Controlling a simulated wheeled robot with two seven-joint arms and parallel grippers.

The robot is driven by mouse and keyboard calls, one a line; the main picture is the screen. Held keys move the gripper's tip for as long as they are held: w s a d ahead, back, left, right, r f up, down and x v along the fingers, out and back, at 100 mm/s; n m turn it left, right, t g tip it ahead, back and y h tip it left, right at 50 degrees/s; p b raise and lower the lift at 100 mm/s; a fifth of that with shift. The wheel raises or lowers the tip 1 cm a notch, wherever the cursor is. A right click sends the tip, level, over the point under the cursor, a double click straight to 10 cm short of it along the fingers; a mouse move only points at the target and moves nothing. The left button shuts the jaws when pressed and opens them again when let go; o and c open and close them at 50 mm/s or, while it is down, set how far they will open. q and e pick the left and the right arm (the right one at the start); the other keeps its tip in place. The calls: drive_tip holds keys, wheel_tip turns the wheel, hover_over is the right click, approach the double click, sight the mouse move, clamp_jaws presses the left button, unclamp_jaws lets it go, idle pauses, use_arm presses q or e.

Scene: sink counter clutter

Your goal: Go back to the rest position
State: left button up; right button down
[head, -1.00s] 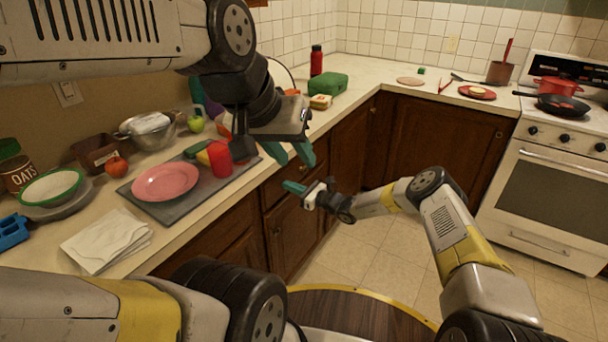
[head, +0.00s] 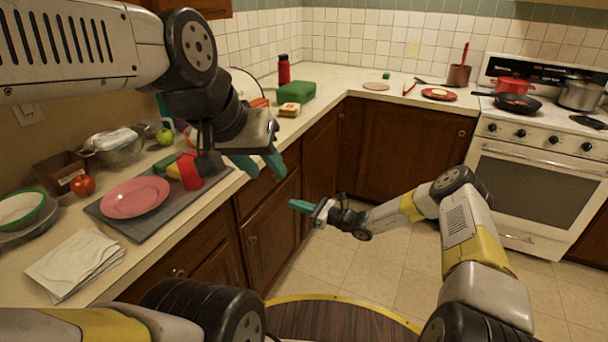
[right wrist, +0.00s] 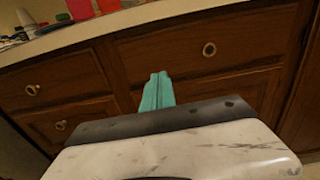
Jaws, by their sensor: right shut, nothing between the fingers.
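My left gripper (head: 258,164) is in the upper left of the head view, over the counter's front edge. Its two teal fingers stand apart with nothing between them. My right gripper (head: 301,206) is lower, in the open space in front of the cabinets, and points left in the head view. Its fingers are shut and empty. In the right wrist view its teal fingers (right wrist: 157,92) lie together, with the wooden drawers beyond them.
The counter beside my left gripper holds a pink plate (head: 135,197) on a grey board, a red cup (head: 190,172) and folded napkins (head: 75,264). Cabinets (head: 270,225) stand beyond my right gripper. A stove (head: 540,190) stands at the right. Tile floor (head: 345,265) is clear between.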

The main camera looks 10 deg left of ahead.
drive_tip(key=s+d+r+n+g+h, duration=0.25)
drive_tip(key=s+r+n, duration=0.2)
drive_tip(key=r, duration=0.35)
drive_tip(key=s+d+r+n+g+h, duration=0.1)
drive_tip(key=s+d+r+n+h, duration=0.15)
drive_tip(key=s+r+n, duration=0.4)
drive_tip(key=s+d+r+n+g+h, duration=0.2)
drive_tip(key=d+r+n, duration=0.2)
drive_tip(key=r, duration=0.5)
drive_tip(key=s+d+r+n+t+h, duration=0.3)
drive_tip(key=s+d+r, duration=0.4)
drive_tip(key=s+d, duration=0.3)
drive_tip(key=s+d+r+n+t+h, duration=0.3)
drive_tip(key=s+d+r+h, duration=0.2)
drive_tip(key=s+d, duration=0.5)
wheel_tip(320, 180, up, 3)
drive_tip(key=s, duration=0.2)
drive_tip(key=shift+s+d+f+n, duration=0.2)
drive_tip(key=shift+s+d+n, duration=0.1)
drive_tip(key=shift+d+n, duration=0.1)
drive_tip(key=shift+a+t, duration=0.15)
drive_tip(key=shift+t, duration=0.1)
